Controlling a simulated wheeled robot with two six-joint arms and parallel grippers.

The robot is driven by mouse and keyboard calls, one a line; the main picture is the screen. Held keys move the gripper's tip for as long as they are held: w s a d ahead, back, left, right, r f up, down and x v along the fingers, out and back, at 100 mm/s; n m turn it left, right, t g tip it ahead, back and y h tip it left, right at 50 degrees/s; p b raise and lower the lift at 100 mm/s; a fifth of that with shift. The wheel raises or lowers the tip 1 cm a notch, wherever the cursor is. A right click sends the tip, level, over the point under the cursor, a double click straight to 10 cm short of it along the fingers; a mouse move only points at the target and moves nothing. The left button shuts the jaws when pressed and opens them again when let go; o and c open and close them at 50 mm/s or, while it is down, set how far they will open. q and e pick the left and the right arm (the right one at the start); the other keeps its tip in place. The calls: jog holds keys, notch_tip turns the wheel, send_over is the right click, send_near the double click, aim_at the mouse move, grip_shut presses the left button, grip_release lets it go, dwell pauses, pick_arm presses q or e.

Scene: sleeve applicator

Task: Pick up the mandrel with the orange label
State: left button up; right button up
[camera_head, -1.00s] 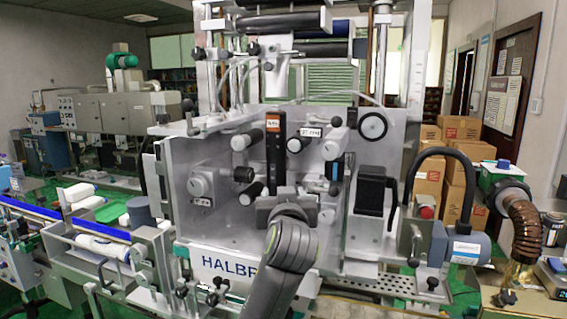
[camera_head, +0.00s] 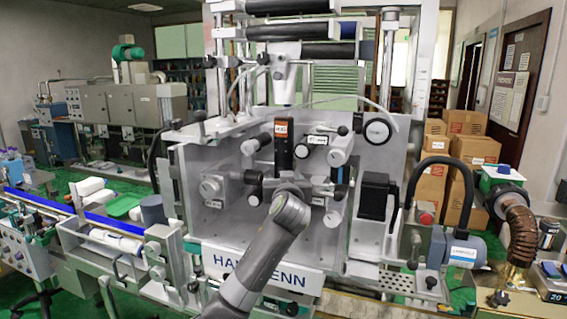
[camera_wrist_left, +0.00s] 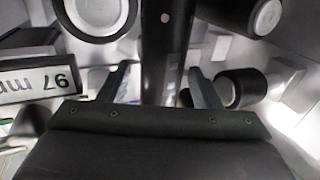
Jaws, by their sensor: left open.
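The mandrel with the orange label (camera_head: 283,150) is a dark upright bar on the machine's front plate. Its orange label (camera_head: 281,130) is near the top. My left gripper (camera_head: 285,186) is at the mandrel's lower end, which it hides in the head view. In the left wrist view, a dark bar (camera_wrist_left: 166,45), apparently the mandrel, lies between the two fingertips of my left gripper (camera_wrist_left: 160,82). The fingers are apart, one on each side, with gaps visible. How deep the bar sits between them I cannot tell. My right gripper is not in view.
In the left wrist view, a roller (camera_wrist_left: 240,88) is close to the right finger and a "97 mm" plate (camera_wrist_left: 38,80) is at left.

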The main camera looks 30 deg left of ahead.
pick_arm(q)
jog(key=x, duration=0.2)
jog(key=r+p+x, duration=0.1)
jog(key=x, duration=0.1)
jog(key=shift+w+a, duration=0.15)
jog(key=shift+a, duration=0.15)
jog(key=shift+s+d+r, duration=0.1)
jog(key=shift+s+d, duration=0.05)
jog(key=shift+s, duration=0.05)
jog(key=shift+c, duration=0.2)
jog(key=c, duration=0.9)
pick_arm(e)
jog(key=shift+s+a+r, duration=0.15)
jog(key=shift+r, duration=0.3)
jog(key=shift+s+a+r, duration=0.1)
jog(key=shift+r, duration=0.3)
